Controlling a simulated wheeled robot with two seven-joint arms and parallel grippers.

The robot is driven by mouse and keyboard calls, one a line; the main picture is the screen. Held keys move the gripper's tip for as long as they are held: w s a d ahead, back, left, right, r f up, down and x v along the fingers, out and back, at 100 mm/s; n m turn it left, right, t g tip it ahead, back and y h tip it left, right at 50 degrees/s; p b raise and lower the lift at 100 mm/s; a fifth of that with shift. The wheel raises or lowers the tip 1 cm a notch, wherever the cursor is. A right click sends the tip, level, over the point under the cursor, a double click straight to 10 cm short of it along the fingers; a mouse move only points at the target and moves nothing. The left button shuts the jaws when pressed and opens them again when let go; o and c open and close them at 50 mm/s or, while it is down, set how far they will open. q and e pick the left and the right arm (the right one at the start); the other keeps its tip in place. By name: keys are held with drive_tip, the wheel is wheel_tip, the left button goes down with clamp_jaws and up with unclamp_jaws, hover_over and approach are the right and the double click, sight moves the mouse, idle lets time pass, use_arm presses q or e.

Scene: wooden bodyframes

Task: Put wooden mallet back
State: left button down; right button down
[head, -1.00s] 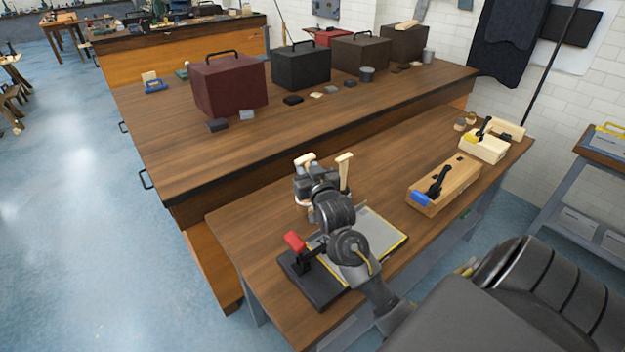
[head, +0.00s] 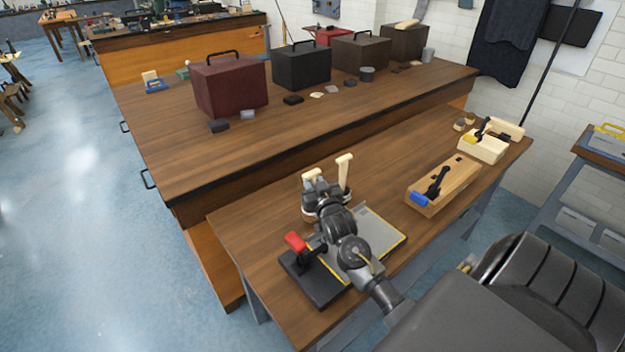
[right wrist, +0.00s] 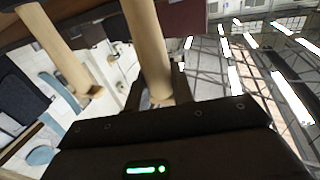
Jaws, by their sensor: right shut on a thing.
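My right gripper (head: 318,189) is over the front bench, shut on the pale wooden handle of the mallet (head: 311,174). The top of this handle sticks up just above the fingers. In the right wrist view the handle (right wrist: 148,45) runs down between the fingers. A second pale wooden handle (head: 344,170) stands upright just right of the gripper, and it also shows in the right wrist view (right wrist: 55,45). The mallet's head and whatever is under the handles are mostly hidden by my gripper. My left gripper is out of view.
On the front bench (head: 260,218), a dark clamp device with a red handle (head: 296,242) and a grey board (head: 375,235) lie close to my right arm. A wooden block with a blue-tipped lever (head: 445,187) is to the right. Boxes stand on the rear bench.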

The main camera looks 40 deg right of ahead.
drive_tip(key=shift+f, duration=0.1)
drive_tip(key=c, duration=1.2)
unclamp_jaws()
drive_tip(key=shift+b+v, duration=1.1)
drive_tip(key=shift+v, duration=4.9)
